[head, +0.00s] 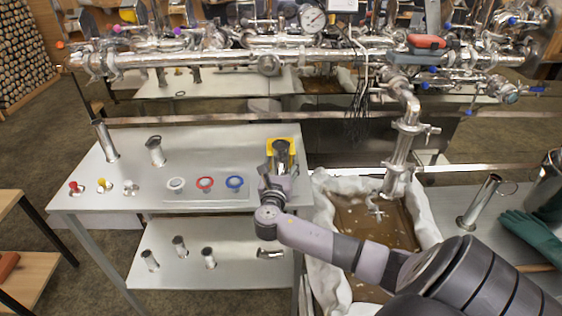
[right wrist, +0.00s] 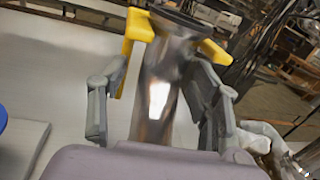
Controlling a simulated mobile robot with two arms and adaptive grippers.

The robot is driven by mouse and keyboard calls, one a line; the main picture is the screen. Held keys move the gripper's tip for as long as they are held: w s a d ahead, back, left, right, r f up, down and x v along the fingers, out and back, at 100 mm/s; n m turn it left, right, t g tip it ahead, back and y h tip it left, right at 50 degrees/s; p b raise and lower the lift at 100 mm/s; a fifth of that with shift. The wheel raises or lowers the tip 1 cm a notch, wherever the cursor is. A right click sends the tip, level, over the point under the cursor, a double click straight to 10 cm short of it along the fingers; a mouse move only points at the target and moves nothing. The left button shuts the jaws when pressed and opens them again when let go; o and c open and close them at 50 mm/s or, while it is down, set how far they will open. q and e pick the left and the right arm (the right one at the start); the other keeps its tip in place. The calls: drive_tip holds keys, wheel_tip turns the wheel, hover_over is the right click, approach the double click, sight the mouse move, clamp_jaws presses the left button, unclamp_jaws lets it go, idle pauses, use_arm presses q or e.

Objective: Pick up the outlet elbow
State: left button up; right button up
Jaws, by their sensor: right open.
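A shiny metal pipe piece with a dark flared top, which I take to be the outlet elbow (head: 281,148), stands in a yellow holder (head: 296,146) at the right end of the steel table. My right gripper (head: 279,167) is at it. In the right wrist view the pipe piece (right wrist: 162,85) is between the two spread grey fingers of my right gripper (right wrist: 156,95), with visible gaps at its sides. The yellow holder (right wrist: 138,30) shows behind it. The pipe's lower end is hidden by the gripper body. My left gripper is not in view.
The steel table (head: 110,190) also bears two upright metal tubes, small coloured-top parts and a pad (head: 208,193) with three ringed parts. Right of it is a cloth-lined basin (head: 425,205) under a vertical outlet pipe (head: 402,150). A long pipe manifold (head: 220,58) runs behind.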

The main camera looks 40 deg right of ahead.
drive_tip(key=shift+c, duration=0.2)
drive_tip(key=c, duration=1.3)
